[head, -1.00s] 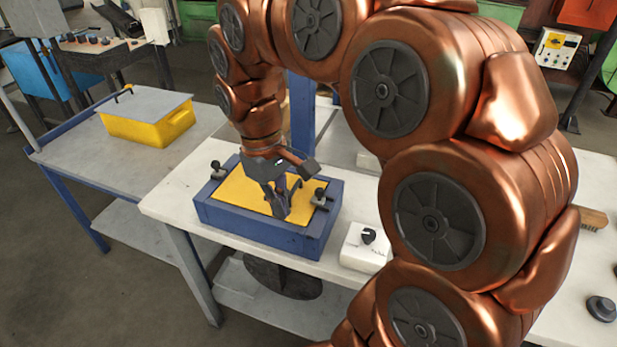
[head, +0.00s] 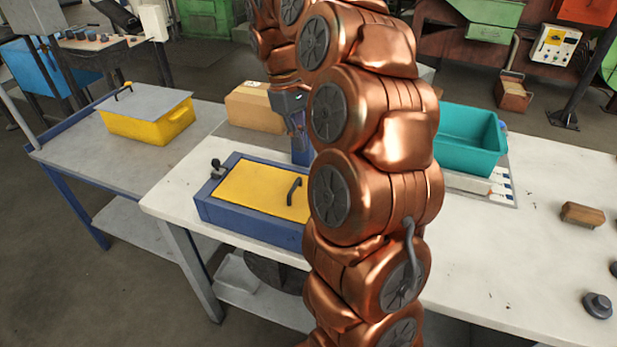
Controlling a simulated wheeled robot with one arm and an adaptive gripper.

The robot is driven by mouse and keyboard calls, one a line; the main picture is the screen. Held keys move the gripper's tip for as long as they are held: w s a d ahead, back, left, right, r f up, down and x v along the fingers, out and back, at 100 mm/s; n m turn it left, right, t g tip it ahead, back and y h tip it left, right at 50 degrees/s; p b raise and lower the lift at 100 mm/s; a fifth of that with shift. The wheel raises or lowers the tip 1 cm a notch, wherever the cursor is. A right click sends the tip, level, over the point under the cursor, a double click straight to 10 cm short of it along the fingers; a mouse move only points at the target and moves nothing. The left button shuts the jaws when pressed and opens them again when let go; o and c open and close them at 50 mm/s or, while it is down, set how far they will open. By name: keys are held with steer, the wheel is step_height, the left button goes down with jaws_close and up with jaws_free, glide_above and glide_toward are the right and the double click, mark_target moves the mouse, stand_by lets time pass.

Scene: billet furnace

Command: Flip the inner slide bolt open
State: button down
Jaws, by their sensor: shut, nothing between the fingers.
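A blue box (head: 240,217) with a yellow lid (head: 250,187) sits on the white bench, its lid lying flat and shut. A dark curved handle (head: 293,191) stands on the lid. A dark slide bolt with a knob (head: 217,168) is on the box's left rim. The right rim and the bolt there are hidden behind my arm. I cannot tell the visible bolt's exact position.
A cardboard box (head: 256,108) stands behind the blue box. A teal bin (head: 470,140) is to the right of my arm. A yellow container with a grey lid (head: 146,117) stands on the left table. A brush (head: 583,214) and dark knobs lie at right.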

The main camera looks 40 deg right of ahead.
steer(key=shift+s+f, duration=0.1)
steer(key=shift+f, duration=0.05)
steer(key=shift+p+x, duration=1.4)
steer(key=shift+x, duration=3.45)
